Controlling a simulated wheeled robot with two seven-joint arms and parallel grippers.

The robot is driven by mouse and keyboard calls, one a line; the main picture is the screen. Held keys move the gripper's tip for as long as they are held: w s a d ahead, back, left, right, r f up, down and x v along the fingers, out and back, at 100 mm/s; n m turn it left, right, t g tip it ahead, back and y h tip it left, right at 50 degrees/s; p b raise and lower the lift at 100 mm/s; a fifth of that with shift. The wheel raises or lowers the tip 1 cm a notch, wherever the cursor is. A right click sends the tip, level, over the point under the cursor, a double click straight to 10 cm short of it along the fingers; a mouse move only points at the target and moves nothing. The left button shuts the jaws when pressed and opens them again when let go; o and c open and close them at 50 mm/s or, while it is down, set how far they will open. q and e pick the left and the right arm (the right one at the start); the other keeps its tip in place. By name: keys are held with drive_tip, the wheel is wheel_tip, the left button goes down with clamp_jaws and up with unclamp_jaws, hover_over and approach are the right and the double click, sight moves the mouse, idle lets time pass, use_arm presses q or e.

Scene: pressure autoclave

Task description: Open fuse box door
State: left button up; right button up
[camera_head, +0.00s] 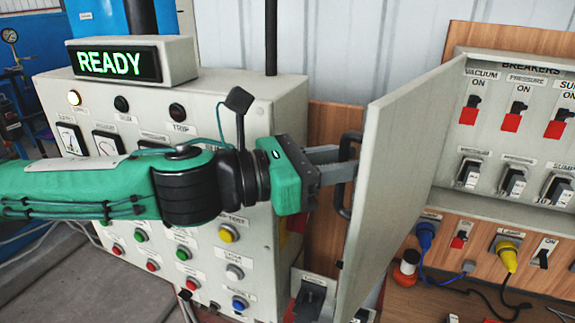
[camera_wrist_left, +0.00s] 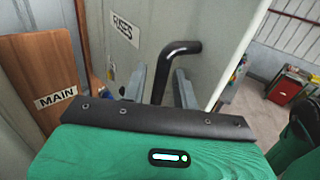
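The grey fuse box door (camera_head: 405,165) stands swung well open, with the breakers inside the fuse box (camera_head: 500,200) exposed. Its black bar handle (camera_head: 343,207) is on the outer face, near the door's free edge. My left gripper (camera_head: 345,162) is at the handle. In the left wrist view, the fingers (camera_wrist_left: 160,88) stand apart on either side of the handle (camera_wrist_left: 182,48), with visible gaps to the bar. The door (camera_wrist_left: 215,30) with its "FUSES" label fills the upper middle there. My right gripper is not in view.
A control cabinet (camera_head: 265,115) with gauges, buttons and a "READY" display (camera_head: 120,63) stands left of the door. Below the fuse box are a blue plug (camera_head: 426,235), a yellow plug (camera_head: 506,255) and cables. A "MAIN" label (camera_wrist_left: 56,98) shows on a wooden board.

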use_arm(q)
drive_tip(key=b+v, duration=0.2)
drive_tip(key=v, duration=1.1)
drive_tip(key=shift+a+b, duration=0.3)
drive_tip(key=shift+b, duration=0.05)
drive_tip(key=shift+f, duration=0.1)
